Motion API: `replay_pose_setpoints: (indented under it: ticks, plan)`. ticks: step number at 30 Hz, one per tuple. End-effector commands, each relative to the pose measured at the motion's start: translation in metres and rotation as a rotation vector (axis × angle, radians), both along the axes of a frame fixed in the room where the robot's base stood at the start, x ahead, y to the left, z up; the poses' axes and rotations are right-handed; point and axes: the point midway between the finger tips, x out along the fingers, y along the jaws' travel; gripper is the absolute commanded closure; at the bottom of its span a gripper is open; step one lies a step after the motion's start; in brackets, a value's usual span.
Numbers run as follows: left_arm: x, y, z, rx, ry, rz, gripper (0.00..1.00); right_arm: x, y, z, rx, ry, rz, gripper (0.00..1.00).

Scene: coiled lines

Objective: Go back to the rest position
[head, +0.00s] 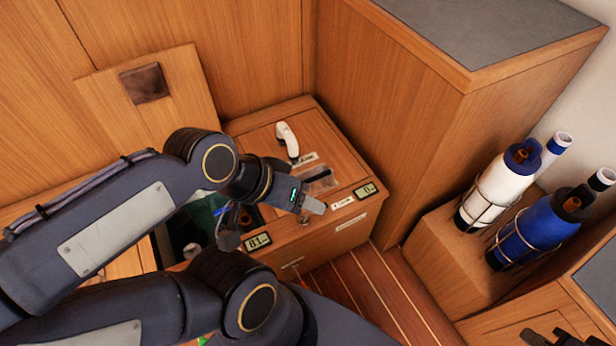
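My two dark arms fill the lower left and hide part of the locker.
A lid (185,85) leans on the back wall beside an open compartment (188,228). A white handle-like object (287,138) and displays (366,190) sit on the locker. White (492,188) and blue (532,232) cylinders stand right. Striped floor (385,290) is bare.

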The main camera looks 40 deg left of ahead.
Motion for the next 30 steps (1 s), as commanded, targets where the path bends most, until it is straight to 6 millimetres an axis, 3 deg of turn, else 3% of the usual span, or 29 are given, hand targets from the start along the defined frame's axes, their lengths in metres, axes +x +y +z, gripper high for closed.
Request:
replay_pose_setpoints:
  ticks: [5, 8, 24, 27, 30]
  plan:
    - [0.000, 0.000, 0.021, 0.001, 0.000, 0.000, 0.48, 0.000, 0.000, 0.021, 0.000, 0.000, 0.000, 1.00]
    - [0.000, 0.000, 0.045, 0.001, 0.000, 0.000, 0.48, 0.000, 0.000, 0.045, 0.000, 0.000, 0.000, 1.00]
    - [0.000, 0.000, 0.222, 0.002, 0.000, -0.001, 0.48, 0.000, 0.000, 0.222, 0.000, 0.000, 0.000, 1.00]
    - [0.000, 0.001, 0.239, 0.002, 0.000, -0.001, 0.48, 0.000, 0.000, 0.239, 0.000, 0.000, 0.000, 1.00]
    - [0.000, 0.000, 0.244, 0.002, 0.000, -0.001, 0.48, 0.000, 0.000, 0.244, 0.000, 0.000, 0.000, 1.00]
